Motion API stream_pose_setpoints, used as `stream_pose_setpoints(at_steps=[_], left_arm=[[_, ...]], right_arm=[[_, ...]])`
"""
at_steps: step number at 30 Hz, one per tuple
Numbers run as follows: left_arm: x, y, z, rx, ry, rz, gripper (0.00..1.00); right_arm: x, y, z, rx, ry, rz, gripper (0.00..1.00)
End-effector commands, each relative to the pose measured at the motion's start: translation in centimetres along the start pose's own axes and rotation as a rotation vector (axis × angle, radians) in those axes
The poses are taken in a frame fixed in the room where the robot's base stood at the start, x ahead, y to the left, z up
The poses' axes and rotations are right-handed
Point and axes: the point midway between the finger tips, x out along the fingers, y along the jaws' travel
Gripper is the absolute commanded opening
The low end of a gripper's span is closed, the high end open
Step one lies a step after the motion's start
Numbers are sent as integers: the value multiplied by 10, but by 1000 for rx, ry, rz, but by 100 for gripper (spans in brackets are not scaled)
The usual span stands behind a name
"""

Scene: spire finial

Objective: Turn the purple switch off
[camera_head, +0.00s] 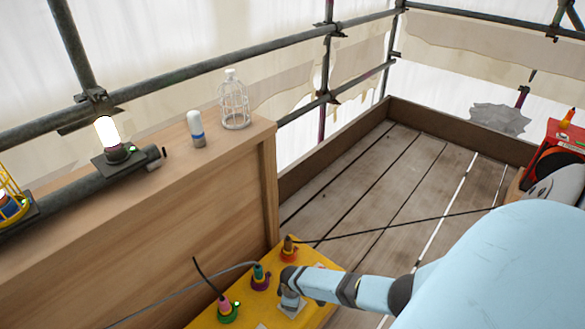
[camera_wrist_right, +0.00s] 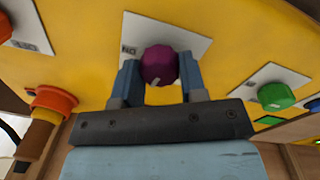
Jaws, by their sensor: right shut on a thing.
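The purple switch (camera_wrist_right: 159,62) is a faceted round knob on a white label plate (camera_wrist_right: 190,42), set on a yellow box (camera_wrist_right: 85,50). A pale mark shows on its lower right rim. My right gripper (camera_wrist_right: 160,78) is shut on the knob, one finger on each side, in the right wrist view. In the head view my right arm comes in from the right and the gripper (camera_head: 288,297) is over the yellow box (camera_head: 325,277); the knob is hidden there. My left gripper is not in view.
A green knob (camera_wrist_right: 276,97) is right of the purple one, and a red knob (camera_wrist_right: 4,27) is at upper left. Plugs in orange (camera_head: 288,250), purple (camera_head: 260,277) and green (camera_head: 228,308) sockets, some with cables, line the box.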

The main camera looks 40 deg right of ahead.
Motion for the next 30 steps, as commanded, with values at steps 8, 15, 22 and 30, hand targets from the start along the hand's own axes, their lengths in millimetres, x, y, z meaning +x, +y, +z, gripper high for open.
stream_pose_setpoints(at_steps=[8,15,22,30], left_arm=[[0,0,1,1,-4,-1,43],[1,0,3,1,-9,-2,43],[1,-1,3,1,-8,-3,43],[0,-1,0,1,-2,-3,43]], right_arm=[[0,0,0,-144,6,0,15],[0,0,0,-197,10,0,15],[0,0,0,-205,11,0,15],[0,0,0,-205,11,0,50]])
